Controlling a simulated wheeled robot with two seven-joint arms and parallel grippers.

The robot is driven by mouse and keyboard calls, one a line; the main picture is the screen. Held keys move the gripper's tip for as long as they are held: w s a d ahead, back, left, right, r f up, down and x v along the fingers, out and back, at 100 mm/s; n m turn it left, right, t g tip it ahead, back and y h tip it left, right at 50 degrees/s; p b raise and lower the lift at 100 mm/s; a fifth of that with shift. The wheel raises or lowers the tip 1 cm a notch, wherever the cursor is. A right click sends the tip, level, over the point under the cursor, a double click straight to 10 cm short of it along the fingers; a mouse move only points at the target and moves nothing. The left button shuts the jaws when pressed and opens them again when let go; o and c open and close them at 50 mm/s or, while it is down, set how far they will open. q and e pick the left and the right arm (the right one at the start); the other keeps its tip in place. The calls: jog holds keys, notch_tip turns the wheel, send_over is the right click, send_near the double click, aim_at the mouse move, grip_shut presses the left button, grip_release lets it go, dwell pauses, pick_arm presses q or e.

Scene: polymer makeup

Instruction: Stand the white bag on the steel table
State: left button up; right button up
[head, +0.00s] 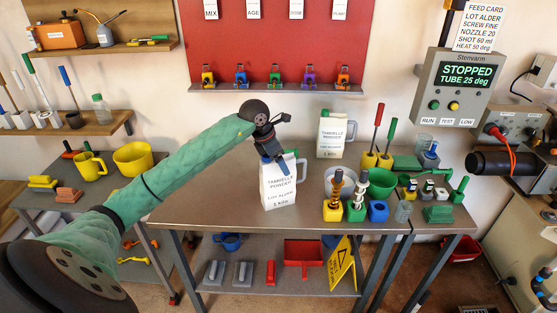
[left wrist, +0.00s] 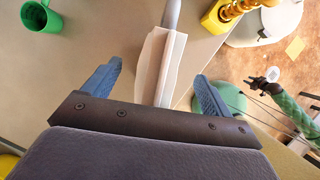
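A white bag (head: 279,190) with printed lettering and a grey handle at its right side is on the steel table (head: 215,195), near the front edge. It looks slightly tilted; I cannot tell whether its whole base touches. My left gripper (head: 272,163) is at the top of this bag. In the left wrist view the bag (left wrist: 160,60) lies between the two blue fingers of the left gripper (left wrist: 155,90), with a gap on each side. A green-sleeved arm, probably my right (left wrist: 268,80), shows small there; its fingers are unclear.
A second white bag (head: 332,135) stands farther back. The table left of the bag is clear. A green mug (left wrist: 42,17) shows in the left wrist view.

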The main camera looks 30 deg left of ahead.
pick_arm(q)
jog(key=shift+r, duration=0.1)
jog(key=shift+r, duration=0.1)
jog(key=shift+s+a+r, duration=0.15)
jog(key=shift+r, duration=0.15)
jog(key=b+v, duration=0.3)
jog(key=v, duration=0.8)
jog(key=shift+r+b, duration=0.1)
jog(key=shift+b, duration=0.3)
pick_arm(e)
notch_tip(320, 180, up, 11)
jog(key=w+a, duration=0.2)
jog(key=shift+w+a, duration=0.2)
jog(key=shift+w, duration=0.2)
